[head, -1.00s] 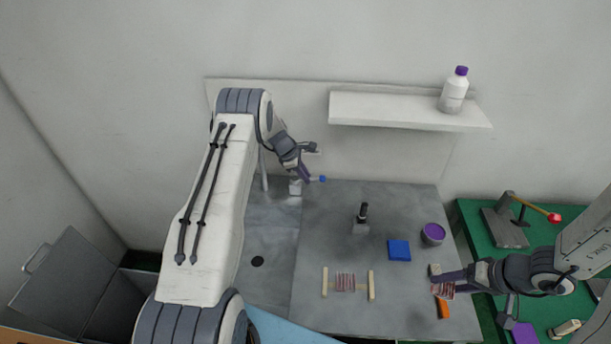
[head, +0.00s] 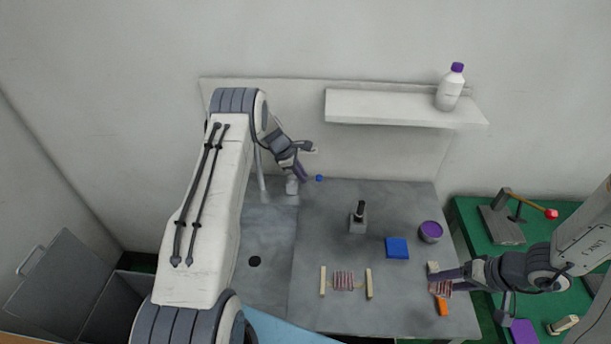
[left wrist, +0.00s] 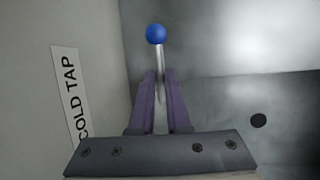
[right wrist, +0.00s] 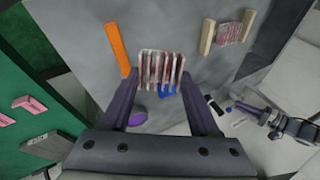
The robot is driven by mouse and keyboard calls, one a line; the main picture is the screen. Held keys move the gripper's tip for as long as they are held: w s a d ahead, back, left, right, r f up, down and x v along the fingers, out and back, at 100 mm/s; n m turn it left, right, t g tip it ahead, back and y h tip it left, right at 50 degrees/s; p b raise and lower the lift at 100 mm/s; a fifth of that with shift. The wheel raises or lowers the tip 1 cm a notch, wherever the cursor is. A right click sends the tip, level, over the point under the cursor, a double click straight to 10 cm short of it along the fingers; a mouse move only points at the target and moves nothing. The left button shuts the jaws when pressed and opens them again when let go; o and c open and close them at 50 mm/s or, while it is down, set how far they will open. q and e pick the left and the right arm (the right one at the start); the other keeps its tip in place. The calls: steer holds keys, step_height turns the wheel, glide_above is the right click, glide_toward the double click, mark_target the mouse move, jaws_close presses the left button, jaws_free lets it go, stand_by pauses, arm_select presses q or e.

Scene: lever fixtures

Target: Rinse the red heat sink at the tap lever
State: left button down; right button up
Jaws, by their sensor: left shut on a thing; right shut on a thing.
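The tap lever is a thin metal rod (left wrist: 160,66) with a blue ball (left wrist: 155,33) on its end; the ball also shows in the head view (head: 319,178). My left gripper (head: 303,176) is shut on the rod below the ball, beside the COLD TAP label (left wrist: 70,95). My right gripper (right wrist: 160,92) is shut on a red-and-white finned heat sink (right wrist: 160,68), at the right edge of the counter in the head view (head: 441,287). Another reddish finned block (head: 344,281) lies between two wooden strips on the counter.
The grey basin (head: 265,225) has a dark drain (head: 255,262). On the counter are a small black lever fixture (head: 359,217), a blue block (head: 397,248), a purple-topped tub (head: 430,231) and an orange piece (head: 442,306). A shelf (head: 400,108) holds a bottle (head: 450,88).

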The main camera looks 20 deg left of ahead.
arm_select(q)
steer(key=shift+s+f+m+b, duration=0.2)
steer(key=shift+m+b, duration=0.6)
steer(key=shift+b, duration=0.05)
arm_select(e)
step_height(320, 180, down, 3)
steer(key=shift+r, duration=0.2)
arm_select(q)
steer(key=shift+s+r+m+g+h, duration=0.1)
steer(key=shift+r+m+g+h, duration=0.1)
steer(key=shift+m+g+h, duration=0.1)
arm_select(e)
steer(key=shift+f, duration=0.15)
arm_select(q)
steer(key=c, duration=0.9)
jaws_free()
arm_select(e)
step_height(320, 180, up, 6)
steer(key=p, duration=0.6)
steer(key=shift+r, duration=0.2)
arm_select(q)
steer(key=shift+p+v, duration=0.35)
steer(key=shift+v, duration=5.65)
arm_select(e)
steer(key=shift+r, duration=0.3)
arm_select(q)
steer(key=shift+d+r, duration=0.1)
steer(key=shift+d, duration=0.05)
